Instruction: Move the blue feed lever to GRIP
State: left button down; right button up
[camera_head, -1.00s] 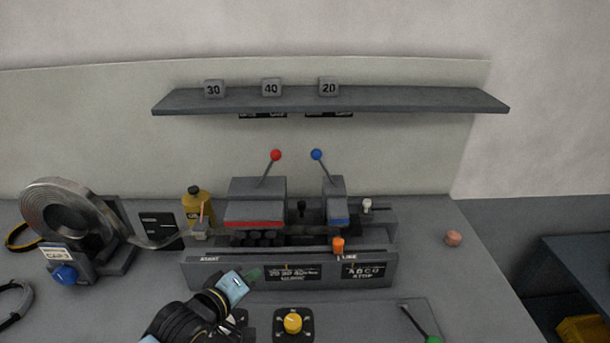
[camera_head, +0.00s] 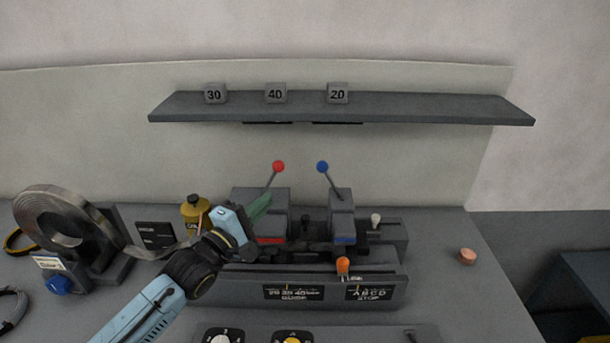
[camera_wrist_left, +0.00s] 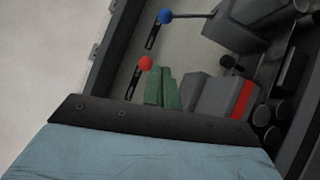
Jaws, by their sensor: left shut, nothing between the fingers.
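The blue feed lever (camera_head: 323,168) is a dark rod with a blue ball, rising from the right grey block of the machine and leaning left; its ball also shows in the left wrist view (camera_wrist_left: 165,16). A red-balled lever (camera_head: 278,167) rises from the left block and shows in the wrist view (camera_wrist_left: 145,63). My left gripper (camera_head: 262,205), with green fingers, is shut and empty in front of the left block, below the red ball and apart from the blue lever. The fingers (camera_wrist_left: 163,88) look closed together in the wrist view. No GRIP mark is legible. My right gripper is not in view.
An orange knob (camera_head: 343,265) and a white knob (camera_head: 375,219) stand on the machine (camera_head: 330,290). A metal coil (camera_head: 62,222) and a yellow bottle (camera_head: 194,209) stand left. A shelf (camera_head: 420,108) with numbered blocks hangs above. The table at right is mostly clear.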

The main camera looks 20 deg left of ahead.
pick_arm(q)
jog(key=s+d+p+x, duration=0.1)
jog(key=d+x, duration=0.1)
jog(key=x, duration=1)
jog(key=shift+d+r, duration=0.25)
jog(key=shift+d, duration=0.1)
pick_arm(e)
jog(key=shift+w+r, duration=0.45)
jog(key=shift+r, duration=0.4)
pick_arm(q)
jog(key=shift+w+d+p, duration=0.1)
jog(key=shift+w+p, duration=0.05)
jog(key=shift+p, duration=0.15)
